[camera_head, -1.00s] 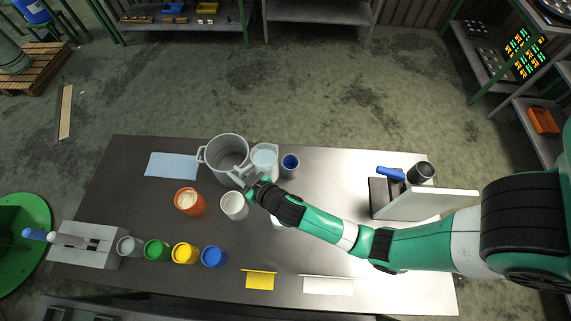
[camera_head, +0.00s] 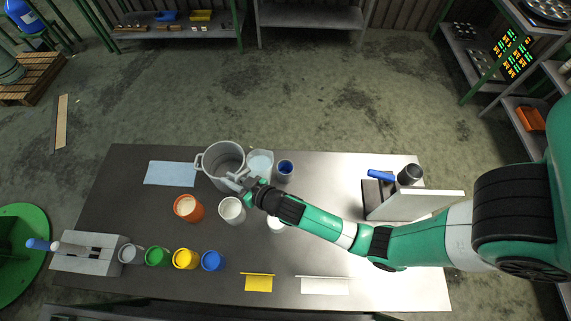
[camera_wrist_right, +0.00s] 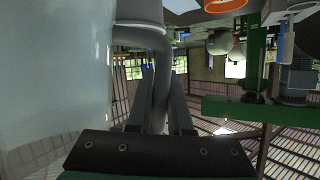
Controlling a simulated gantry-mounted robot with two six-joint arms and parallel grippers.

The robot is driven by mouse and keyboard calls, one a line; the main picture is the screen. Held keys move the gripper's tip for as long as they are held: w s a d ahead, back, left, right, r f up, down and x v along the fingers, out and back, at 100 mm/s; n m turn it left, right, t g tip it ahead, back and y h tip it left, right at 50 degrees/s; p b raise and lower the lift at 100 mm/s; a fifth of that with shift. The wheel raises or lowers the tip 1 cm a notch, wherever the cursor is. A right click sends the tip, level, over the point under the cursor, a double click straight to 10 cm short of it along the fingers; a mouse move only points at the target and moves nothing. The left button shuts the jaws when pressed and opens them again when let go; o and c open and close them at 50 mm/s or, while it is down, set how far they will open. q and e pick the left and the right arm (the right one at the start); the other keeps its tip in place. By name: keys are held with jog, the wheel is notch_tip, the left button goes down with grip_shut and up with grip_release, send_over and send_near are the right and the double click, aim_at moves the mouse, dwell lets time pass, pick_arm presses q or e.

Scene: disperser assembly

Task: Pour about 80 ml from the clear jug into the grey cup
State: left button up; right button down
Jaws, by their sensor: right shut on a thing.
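The clear jug (camera_head: 260,161) stands upright near the back middle of the table, with pale liquid inside. My right gripper (camera_head: 246,184) is at its near left side. In the right wrist view its fingers (camera_wrist_right: 160,100) are shut on a grey upright handle (camera_wrist_right: 161,65), which I take to be the jug's, with a large pale translucent wall (camera_wrist_right: 50,70) close at the left. The grey cup (camera_head: 129,254) stands upright at the left end of the front row of cups, well away from the jug. My left gripper is not in view.
A two-handled grey pot (camera_head: 221,160) stands close left of the jug, and a blue-filled cup (camera_head: 285,170) close right. A white cup (camera_head: 232,210) and orange cup (camera_head: 188,208) stand in front. Green, yellow and blue (camera_head: 212,260) cups continue the front row.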

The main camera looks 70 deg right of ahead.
aim_at(248, 164)
jog(key=shift+s+d+r+m+t+y+b, duration=0.3)
jog(key=shift+d+r+m+b, duration=0.2)
jog(key=shift+d+m, duration=0.1)
jog(key=shift+s+d+r+m+t+y+b, duration=0.2)
jog(key=shift+d+r+m+t+b, duration=0.15)
jog(key=shift+d+m+b, duration=0.2)
jog(key=shift+s+d+b, duration=0.1)
jog(key=shift+d+b, duration=0.05)
jog(key=shift+b, duration=0.3)
jog(key=shift+s+d+r+m+t+y+b, duration=0.25)
jog(key=shift+d+m+b, duration=0.25)
jog(key=shift+b, duration=0.35)
jog(key=shift+s+d+r+m+t+y+b, duration=0.1)
jog(key=shift+s+d+r+m+y+b, duration=0.15)
jog(key=shift+d+m+b, duration=0.4)
dwell(1.1)
jog(key=shift+s+d+r+m+t+b, duration=0.1)
jog(key=shift+s+d+m+t+b, duration=0.2)
jog(key=shift+b, duration=1.1)
dwell(1.0)
jog(key=shift+w+a+r, duration=0.1)
jog(key=shift+w, duration=0.05)
jog(key=shift+f+b, duration=0.2)
jog(key=shift+b, duration=0.15)
dwell(0.9)
